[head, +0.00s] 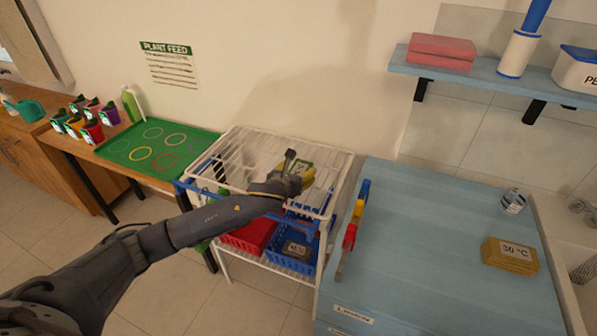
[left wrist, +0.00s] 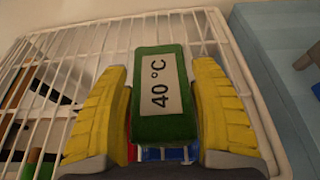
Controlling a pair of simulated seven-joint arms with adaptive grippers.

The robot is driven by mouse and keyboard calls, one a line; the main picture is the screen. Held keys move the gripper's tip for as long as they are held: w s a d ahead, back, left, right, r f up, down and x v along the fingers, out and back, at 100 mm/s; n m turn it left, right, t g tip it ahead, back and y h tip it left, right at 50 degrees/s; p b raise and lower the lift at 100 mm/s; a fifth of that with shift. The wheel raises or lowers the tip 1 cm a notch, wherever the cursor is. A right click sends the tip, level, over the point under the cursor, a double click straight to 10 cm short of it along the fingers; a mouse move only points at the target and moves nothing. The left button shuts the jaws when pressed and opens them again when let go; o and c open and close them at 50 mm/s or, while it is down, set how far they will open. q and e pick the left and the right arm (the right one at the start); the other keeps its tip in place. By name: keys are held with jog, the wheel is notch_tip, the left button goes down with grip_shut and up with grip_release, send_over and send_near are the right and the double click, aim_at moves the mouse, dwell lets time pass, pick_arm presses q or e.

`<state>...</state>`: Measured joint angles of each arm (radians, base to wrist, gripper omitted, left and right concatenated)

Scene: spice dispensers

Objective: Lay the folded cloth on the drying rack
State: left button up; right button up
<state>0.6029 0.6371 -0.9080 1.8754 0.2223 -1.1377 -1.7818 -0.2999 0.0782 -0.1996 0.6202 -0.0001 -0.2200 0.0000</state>
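The green folded cloth (left wrist: 160,128), a thick block with a white "40 °C" label, is between the yellow fingers of my left gripper (left wrist: 160,90). The fingers press close on both its sides, with no clear gap. The cloth also shows in the head view (head: 301,165), partly hidden by my gripper. My left gripper (head: 303,174) is over the right part of the white wire drying rack (head: 240,150). The rack's bars also show in the left wrist view (left wrist: 40,75). I cannot tell whether the cloth touches the bars. My right gripper is not in view.
Red (head: 250,238) and blue (head: 290,258) baskets sit under the rack. A blue counter (head: 430,240) on the right holds a yellow "30 °C" block (head: 510,256). A green tray (head: 150,155) lies to the left. A wall shelf (head: 480,72) holds pink folded cloths (head: 441,50).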

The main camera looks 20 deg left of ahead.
pick_arm(q)
jog(key=shift+o, duration=1.4)
jog(key=shift+r, duration=0.15)
jog(key=v, duration=1.2)
